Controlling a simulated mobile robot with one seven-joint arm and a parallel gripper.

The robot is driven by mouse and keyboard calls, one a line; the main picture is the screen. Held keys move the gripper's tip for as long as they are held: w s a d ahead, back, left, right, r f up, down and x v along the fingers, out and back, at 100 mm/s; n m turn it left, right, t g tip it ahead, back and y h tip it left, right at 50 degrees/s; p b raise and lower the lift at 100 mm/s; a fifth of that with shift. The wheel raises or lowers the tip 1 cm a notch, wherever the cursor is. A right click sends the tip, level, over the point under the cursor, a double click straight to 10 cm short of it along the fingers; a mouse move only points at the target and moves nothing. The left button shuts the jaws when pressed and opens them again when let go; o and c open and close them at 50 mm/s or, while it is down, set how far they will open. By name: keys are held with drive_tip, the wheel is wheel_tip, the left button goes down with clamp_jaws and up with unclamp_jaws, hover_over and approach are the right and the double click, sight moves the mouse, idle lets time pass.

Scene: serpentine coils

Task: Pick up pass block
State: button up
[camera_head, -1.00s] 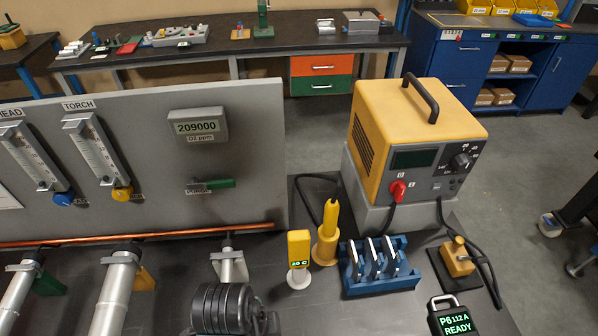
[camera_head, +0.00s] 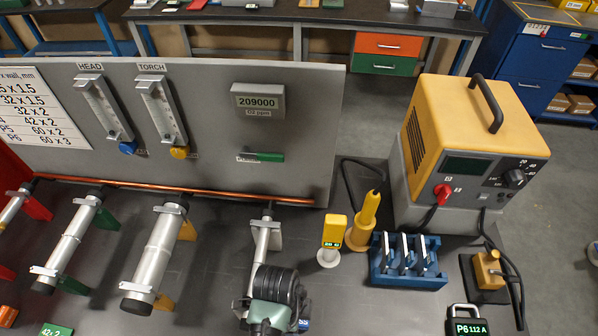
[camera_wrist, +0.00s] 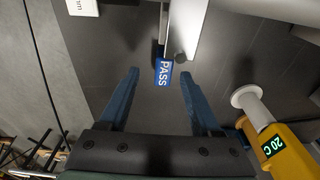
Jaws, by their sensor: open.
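The pass block is a small blue block (camera_wrist: 164,74) with white PASS lettering, seen in the wrist view beside the end of a pale metal tube (camera_wrist: 186,25). My gripper (camera_wrist: 159,82) is open and empty. Its two blue fingers point toward the block, which shows in the gap between their tips. I cannot tell from this view how far above or short of the block the fingertips are. In the head view my dark wrist is at the bottom centre, over the front of the tube, and the fingers are hidden there.
A yellow 20 C gauge (camera_wrist: 290,145) on a white disc foot stands close to my right finger in the wrist view. In the head view, a yellow torch (camera_head: 364,222), a blue rack (camera_head: 382,275) and a yellow power unit (camera_head: 465,130) stand right of my wrist.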

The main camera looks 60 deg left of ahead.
drive_tip(key=shift+w+f, duration=0.2)
drive_tip(key=shift+f, duration=0.8)
drive_tip(key=shift+w+f, duration=0.2)
drive_tip(key=shift+f, duration=0.75)
clamp_jaws()
